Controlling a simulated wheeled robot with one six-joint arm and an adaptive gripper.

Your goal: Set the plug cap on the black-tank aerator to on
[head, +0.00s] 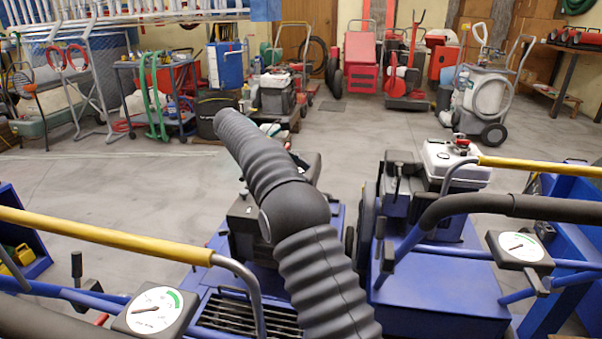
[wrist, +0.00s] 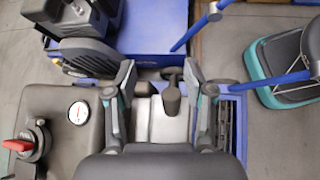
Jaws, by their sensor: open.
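The black-tank aerator is partly behind my arm in the head view; its dark tank (head: 243,222) shows left of the arm. In the wrist view the black tank (wrist: 55,135) lies at the left, with a round gauge and a red-handled fitting on top. A dark grey, rounded piece that looks like the plug cap (wrist: 171,97) is on the grey engine block, between my fingers in the picture. My gripper (wrist: 159,88) is open, one finger on each side of it, with no contact visible. I cannot tell how the cap sits on its plug.
A white-tank aerator (head: 455,165) stands to the right. Yellow-topped handlebars with dial gauges (head: 155,311) cross the foreground. In the wrist view blue bars and a teal-edged machine (wrist: 280,75) are at the right. Open floor (head: 110,200) lies at the left.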

